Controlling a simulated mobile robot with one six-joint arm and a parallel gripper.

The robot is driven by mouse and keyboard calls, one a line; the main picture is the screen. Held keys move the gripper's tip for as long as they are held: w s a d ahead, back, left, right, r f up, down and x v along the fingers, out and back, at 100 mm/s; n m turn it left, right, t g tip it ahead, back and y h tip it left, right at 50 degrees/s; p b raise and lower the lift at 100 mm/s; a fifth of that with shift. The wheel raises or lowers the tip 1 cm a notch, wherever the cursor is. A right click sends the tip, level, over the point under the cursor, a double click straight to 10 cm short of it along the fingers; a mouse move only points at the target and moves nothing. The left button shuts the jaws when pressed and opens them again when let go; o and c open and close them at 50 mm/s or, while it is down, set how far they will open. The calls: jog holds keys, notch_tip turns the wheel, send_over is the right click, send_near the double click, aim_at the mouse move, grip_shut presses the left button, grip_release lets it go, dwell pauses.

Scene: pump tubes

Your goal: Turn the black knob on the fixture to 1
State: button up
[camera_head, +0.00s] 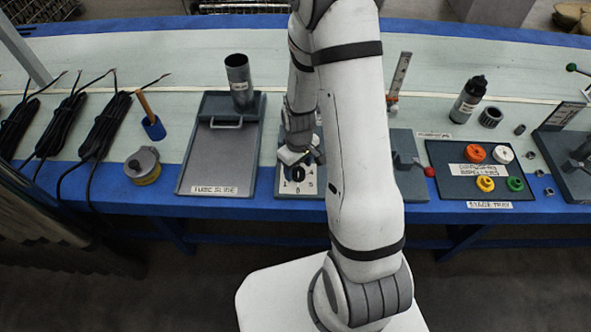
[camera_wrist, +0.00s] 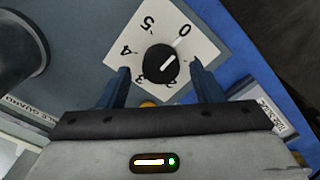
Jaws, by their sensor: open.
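The black knob (camera_head: 298,174) sits on a white dial plate (camera_head: 309,188) on the fixture, partly covered by my gripper (camera_head: 296,156) in the head view. In the wrist view the knob (camera_wrist: 159,63) carries a short white line, slanting toward the upper right. The numerals 0, 5 and 4 are clear there; 3 and 2 are partly hidden at the knob's lower edge, and 1 is not readable. My gripper (camera_wrist: 161,67) is open, with one finger on each side of the knob and visible gaps between. I cannot tell its height over the plate.
The tube slide tray (camera_head: 184,184) with a grey metal cylinder (camera_head: 238,82) stands left of the fixture. A red ball-ended lever (camera_head: 430,172) is to the right, then a dark tray (camera_head: 435,185) with coloured caps. Blue table edging (camera_head: 225,207) runs along the front.

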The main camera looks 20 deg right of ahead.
jog(key=shift+f, duration=0.75)
jog(key=shift+c, duration=0.6)
